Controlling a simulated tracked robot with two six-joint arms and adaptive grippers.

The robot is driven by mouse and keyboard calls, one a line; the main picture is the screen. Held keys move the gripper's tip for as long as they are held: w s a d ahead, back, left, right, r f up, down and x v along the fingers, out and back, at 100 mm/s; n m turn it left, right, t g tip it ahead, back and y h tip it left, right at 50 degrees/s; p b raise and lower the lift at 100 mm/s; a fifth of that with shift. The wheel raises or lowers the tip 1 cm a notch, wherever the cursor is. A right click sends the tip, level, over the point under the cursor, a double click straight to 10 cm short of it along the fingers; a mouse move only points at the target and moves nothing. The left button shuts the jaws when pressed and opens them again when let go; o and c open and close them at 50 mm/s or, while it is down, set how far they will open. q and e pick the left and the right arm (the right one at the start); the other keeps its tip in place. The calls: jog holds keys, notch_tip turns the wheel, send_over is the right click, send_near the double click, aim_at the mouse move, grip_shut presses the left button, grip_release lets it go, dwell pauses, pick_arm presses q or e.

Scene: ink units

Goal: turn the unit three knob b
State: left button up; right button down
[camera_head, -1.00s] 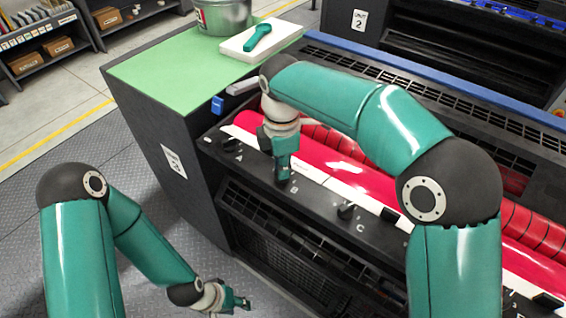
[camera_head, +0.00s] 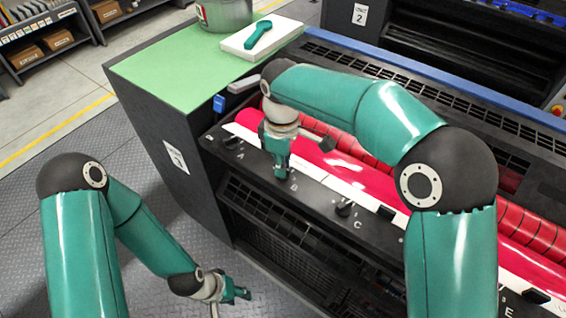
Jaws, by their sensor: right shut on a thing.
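The unit three ink unit is the dark machine with a white number plate (camera_head: 175,157) on its side and a black knob panel (camera_head: 318,206) along its front. My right gripper (camera_head: 281,172) points down at the panel just above the letter B and is shut on knob B, which its fingers mostly hide. Knob A (camera_head: 232,142) stands free to the left, and knob C (camera_head: 344,208) to the right. My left gripper (camera_head: 242,293) hangs low in front of the machine, away from the panel; its fingers are too small to judge.
Red rollers (camera_head: 345,170) lie behind the panel, under my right arm. A green top (camera_head: 180,66) carries a white pad (camera_head: 262,37) with a teal tool and a metal can (camera_head: 226,14). The floor at front left is open.

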dwell(0.4)
jog(key=c, duration=1.2)
grip_release()
notch_tip(320, 180, up, 12)
jog(key=shift+d+f, duration=0.1)
jog(key=shift+d, duration=0.05)
